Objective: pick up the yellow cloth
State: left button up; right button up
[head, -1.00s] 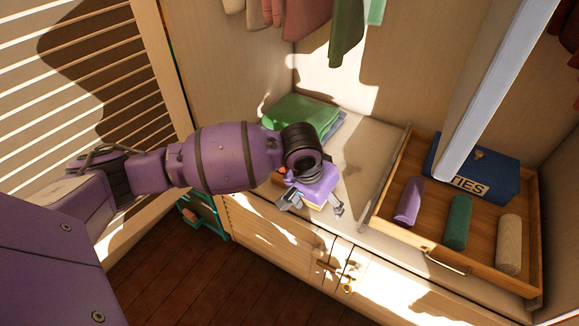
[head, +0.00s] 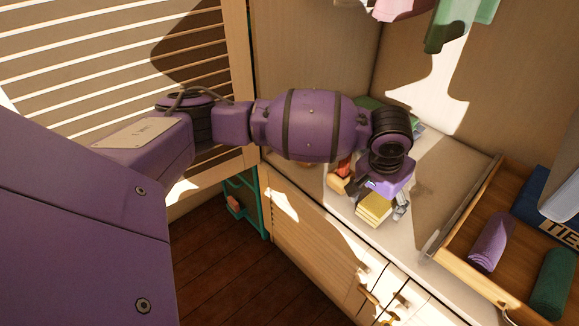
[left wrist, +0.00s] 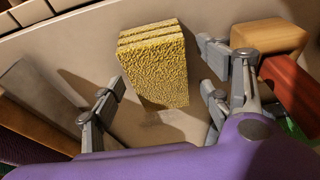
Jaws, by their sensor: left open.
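The yellow cloth (head: 374,209) is a folded, layered stack on the wardrobe's pale shelf, near its front edge. It shows whole in the left wrist view (left wrist: 155,65), lying beyond and between my fingers. My left gripper (head: 376,198) is open just above and behind the cloth, pointing down. In the left wrist view its left finger is apart from the cloth's left side. Its right fingers are close to the cloth's right side, and no contact is visible. My right gripper is not in view.
A wooden block (left wrist: 268,37) and a red item (left wrist: 295,85) lie close beside the right fingers. An open drawer (head: 455,268) with a purple roll (head: 491,241), a green roll (head: 552,285) and a blue box (head: 535,195) is at the right. Bare shelf (head: 440,180) lies between.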

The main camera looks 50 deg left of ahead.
aim_at(381, 200)
pick_arm(q)
jog(key=shift+w+r, duration=0.15)
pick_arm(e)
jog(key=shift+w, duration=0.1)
pick_arm(q)
jog(key=shift+c, duration=0.7)
jog(key=c, duration=1.1)
jog(key=shift+r+p, duration=0.35)
jog(key=shift+r, duration=0.25)
notch_tip(381, 200, up, 2)
jog(key=shift+d+r+p, duration=0.1)
jog(key=shift+r+p, duration=0.1)
jog(key=shift+p, duration=0.35)
jog(key=s+d+r+p, duration=0.7)
jog(key=s+d+r, duration=0.2)
jog(key=s, duration=0.1)
jog(key=shift+s+d+r, duration=0.15)
jog(key=shift+s+d, duration=0.05)
jog(key=shift+d, duration=0.05)
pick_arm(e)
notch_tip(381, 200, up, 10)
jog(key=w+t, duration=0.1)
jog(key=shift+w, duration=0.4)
